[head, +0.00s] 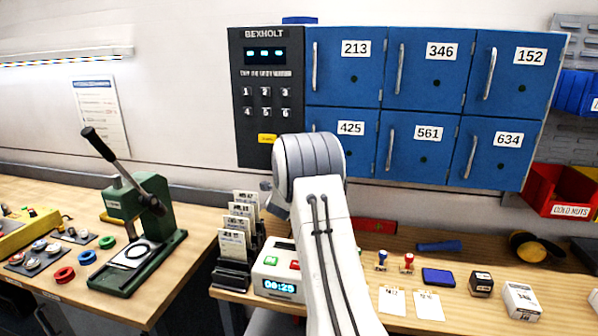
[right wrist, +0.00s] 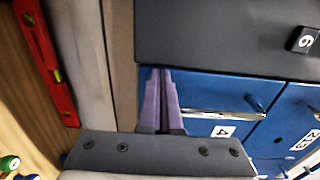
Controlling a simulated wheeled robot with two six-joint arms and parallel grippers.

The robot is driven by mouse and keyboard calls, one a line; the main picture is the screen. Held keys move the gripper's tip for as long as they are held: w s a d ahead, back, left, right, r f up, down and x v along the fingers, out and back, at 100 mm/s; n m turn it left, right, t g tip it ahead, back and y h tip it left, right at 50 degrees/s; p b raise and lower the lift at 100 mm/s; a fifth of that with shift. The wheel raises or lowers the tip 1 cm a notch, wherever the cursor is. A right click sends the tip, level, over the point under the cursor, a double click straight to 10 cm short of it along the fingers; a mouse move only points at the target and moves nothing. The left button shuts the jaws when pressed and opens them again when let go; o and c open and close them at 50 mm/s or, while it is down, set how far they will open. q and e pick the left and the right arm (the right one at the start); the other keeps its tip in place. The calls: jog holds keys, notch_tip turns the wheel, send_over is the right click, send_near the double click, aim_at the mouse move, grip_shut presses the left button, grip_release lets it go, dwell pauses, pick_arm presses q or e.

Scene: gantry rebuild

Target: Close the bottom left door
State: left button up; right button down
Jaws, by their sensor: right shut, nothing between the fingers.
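The bottom left door, marked 425 (head: 350,142), is the lower left blue door of the locker. It looks flush with its neighbours, but my right arm hides its lower left part. In the right wrist view the door (right wrist: 200,88) appears sideways, with its silver handle (right wrist: 222,114) and part of its label showing. My right gripper (right wrist: 160,72) is shut and empty. Its purple fingers overlap the door's lower edge in that view; I cannot tell whether they touch it. In the head view the fingers are hidden behind my arm. My left gripper is not in view.
The dark keypad panel (head: 265,80) is left of the doors. Doors 213 (head: 345,75) and 561 (head: 418,150) adjoin door 425 and look shut. Below, the bench holds stamps (head: 408,262), a card rack (head: 237,245) and a timer box (head: 275,275). A red level (right wrist: 48,60) lies by the wall.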

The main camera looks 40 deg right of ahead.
jog(key=b+v, duration=0.7)
jog(key=v, duration=0.7)
jog(key=w+a+f+n+t+y, duration=0.2)
jog(key=a+n+y, duration=0.25)
jog(key=a, duration=0.45)
jog(key=w+a+f+n+t+y, duration=0.1)
jog(key=w+a+f+n+y, duration=0.1)
jog(key=a+n+y, duration=0.45)
jog(key=s+a+f+n+g+y, duration=0.1)
jog(key=s+a+f+n+y, duration=0.15)
jog(key=a, duration=0.35)
jog(key=s+a+f+n+g+y, duration=0.1)
jog(key=s+a+n, duration=0.15)
jog(key=a, duration=0.45)
jog(key=s+a+f+n+g+y, duration=0.1)
jog(key=a+n+y, duration=0.15)
jog(key=a, duration=0.35)
jog(key=s+a+f+n+g+y, duration=0.1)
jog(key=s+a+f+n+g, duration=0.2)
jog(key=s+a+n, duration=0.35)
jog(key=s+a+f+n+g, duration=0.2)
jog(key=s+a+n+g, duration=0.1)
jog(key=s, duration=0.6)
jog(key=s+d+f+n+g+h, duration=0.2)
jog(key=s+n, duration=0.6)
jog(key=s, duration=0.7)
jog(key=d+f+g, duration=0.1)
jog(key=g, duration=0.1)
jog(key=shift+s+g, duration=0.3)
jog(key=shift+s, duration=0.05)
